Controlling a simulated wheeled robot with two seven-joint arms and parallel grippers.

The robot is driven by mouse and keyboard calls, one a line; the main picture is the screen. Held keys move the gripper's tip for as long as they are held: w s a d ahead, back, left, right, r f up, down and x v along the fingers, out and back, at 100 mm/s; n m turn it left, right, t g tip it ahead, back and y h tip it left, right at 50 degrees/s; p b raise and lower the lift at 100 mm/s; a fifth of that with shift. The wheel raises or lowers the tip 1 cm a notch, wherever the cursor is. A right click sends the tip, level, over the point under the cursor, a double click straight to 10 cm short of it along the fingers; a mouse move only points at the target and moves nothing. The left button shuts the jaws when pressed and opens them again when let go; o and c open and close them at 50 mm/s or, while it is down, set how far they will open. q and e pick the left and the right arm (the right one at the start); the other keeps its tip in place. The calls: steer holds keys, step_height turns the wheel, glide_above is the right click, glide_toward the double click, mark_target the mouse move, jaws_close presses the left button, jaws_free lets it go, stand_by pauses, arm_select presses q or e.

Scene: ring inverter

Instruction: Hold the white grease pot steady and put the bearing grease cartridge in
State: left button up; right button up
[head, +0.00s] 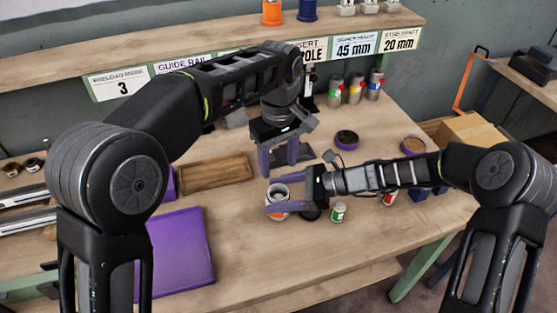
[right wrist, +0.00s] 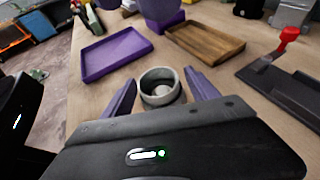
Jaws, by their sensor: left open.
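The white grease pot (head: 278,213), open at the top with an orange label, stands on the bench. My right gripper (head: 277,194) reaches in from the right with its purple fingers on either side of the pot. In the right wrist view the pot (right wrist: 160,84) is between the fingertips; whether they press on it is unclear. A pale round shape shows inside it. My left gripper (head: 280,165) is open and empty, pointing down just above and behind the pot. I cannot tell which item is the cartridge; small containers with green (head: 338,212) and red (head: 388,199) labels are near the right arm.
A purple tray (head: 182,250) and a wooden tray (head: 214,172) lie to the left. Several labelled canisters (head: 354,89) stand at the back. The front right of the bench is clear.

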steer(key=shift+o, duration=0.8)
steer(key=v, duration=1.2)
steer(key=shift+s, duration=0.1)
